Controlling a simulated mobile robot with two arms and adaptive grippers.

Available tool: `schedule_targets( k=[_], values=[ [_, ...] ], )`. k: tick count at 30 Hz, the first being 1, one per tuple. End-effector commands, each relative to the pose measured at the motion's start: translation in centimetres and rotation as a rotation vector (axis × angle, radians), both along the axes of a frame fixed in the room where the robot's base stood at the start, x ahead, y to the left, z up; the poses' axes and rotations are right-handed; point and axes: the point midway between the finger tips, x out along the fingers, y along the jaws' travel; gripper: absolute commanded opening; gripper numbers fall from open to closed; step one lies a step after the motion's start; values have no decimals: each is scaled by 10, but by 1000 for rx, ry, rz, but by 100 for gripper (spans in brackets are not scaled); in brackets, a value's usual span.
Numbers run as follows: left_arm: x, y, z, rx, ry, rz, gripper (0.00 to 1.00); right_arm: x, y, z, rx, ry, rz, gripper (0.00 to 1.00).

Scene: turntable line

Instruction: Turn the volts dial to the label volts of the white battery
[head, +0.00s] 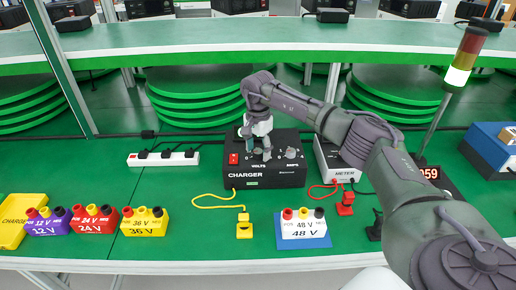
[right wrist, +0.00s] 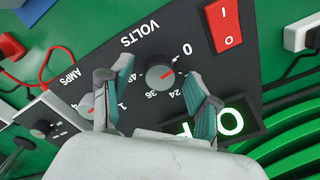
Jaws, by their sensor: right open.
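The black charger (head: 275,178) stands on the green bench. Its grey volts dial (right wrist: 160,78) shows in the right wrist view, below the word VOLTS, with labels 0, 24 and 36 readable around it. My right gripper (head: 258,149) is over the charger, pointing down. In the right wrist view its open fingers (right wrist: 158,88) are on either side of the dial; I cannot tell whether they touch it. The white battery (head: 302,226), labelled 48 V, sits on a blue base. My left gripper is out of view.
A red switch (right wrist: 223,27) and a lit green display (right wrist: 235,122) are near the dial, with an amps knob (right wrist: 88,105) on the other side. Purple, red and yellow batteries (head: 145,222) stand at left. A meter (head: 335,160) is right of the charger.

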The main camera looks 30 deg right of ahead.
Motion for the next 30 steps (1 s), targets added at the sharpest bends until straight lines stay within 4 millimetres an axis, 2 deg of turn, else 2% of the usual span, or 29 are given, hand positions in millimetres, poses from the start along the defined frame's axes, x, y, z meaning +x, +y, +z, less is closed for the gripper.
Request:
schedule_targets(
  k=[6,15,17,25,30],
  values=[
    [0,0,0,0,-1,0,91,0,0,0,0,0,0,60],
    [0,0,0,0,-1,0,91,0,0,0,0,0,0,10],
    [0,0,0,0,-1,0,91,0,0,0,0,0,0,1],
    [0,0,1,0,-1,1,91,0,0,1,0,0,-29,1],
    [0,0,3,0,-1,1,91,0,0,1,-1,1,-105,1]
  ],
)
